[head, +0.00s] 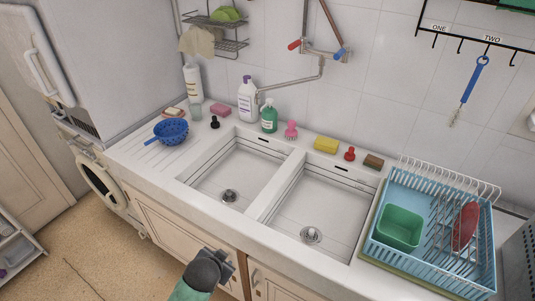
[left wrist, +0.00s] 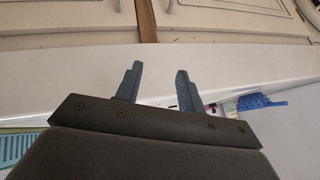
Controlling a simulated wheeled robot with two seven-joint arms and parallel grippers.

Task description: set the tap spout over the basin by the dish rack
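The tap spout (head: 290,82) is a thin grey pipe from the wall tap (head: 318,52), which has a red and a blue handle. It points left along the wall, its end near the white bottle behind the left basin (head: 232,172). The right basin (head: 315,205) lies beside the light-blue dish rack (head: 455,255), and the spout is not over it. My left gripper (head: 228,260) is in front of the counter, low and far from the spout. In the left wrist view its two fingers (left wrist: 155,83) are apart and empty. My right gripper is not in view.
A white bottle (head: 247,100), a green soap bottle (head: 269,116), a pink brush (head: 291,131) and a yellow sponge (head: 326,145) line the back ledge under the tap. A blue colander (head: 172,131) stands left. Both basins look empty. A wire shelf (head: 232,45) hangs upper left.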

